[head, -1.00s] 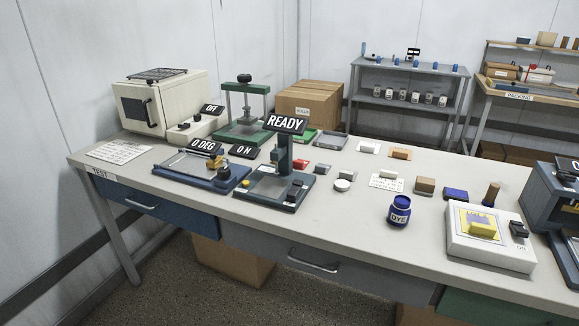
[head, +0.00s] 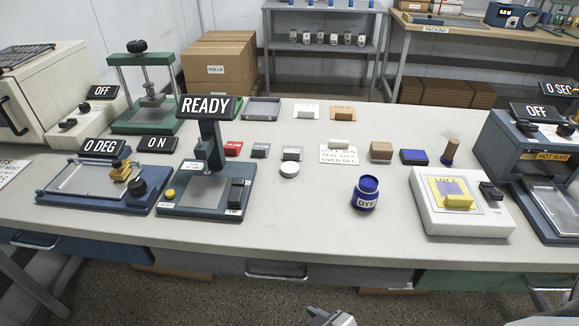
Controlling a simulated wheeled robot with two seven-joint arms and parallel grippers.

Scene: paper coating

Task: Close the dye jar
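The dye jar (head: 366,195) is a small dark blue jar with a white DYE label. It stands upright on the bench, right of the middle. Its top shows a blue round face; I cannot tell for sure if it is open. A white round disc (head: 289,170), like a lid, lies flat on the bench to the left of the jar. A grey tip at the bottom edge looks like part of my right gripper (head: 330,317); it is below the bench front, far from the jar, and mostly cut off. My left gripper is not in view.
A READY stand (head: 208,165) is left of the disc. A white device with a yellow block (head: 460,203) stands right of the jar. Small blocks and a paper note (head: 339,155) lie behind. The bench around the jar's front and left is clear.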

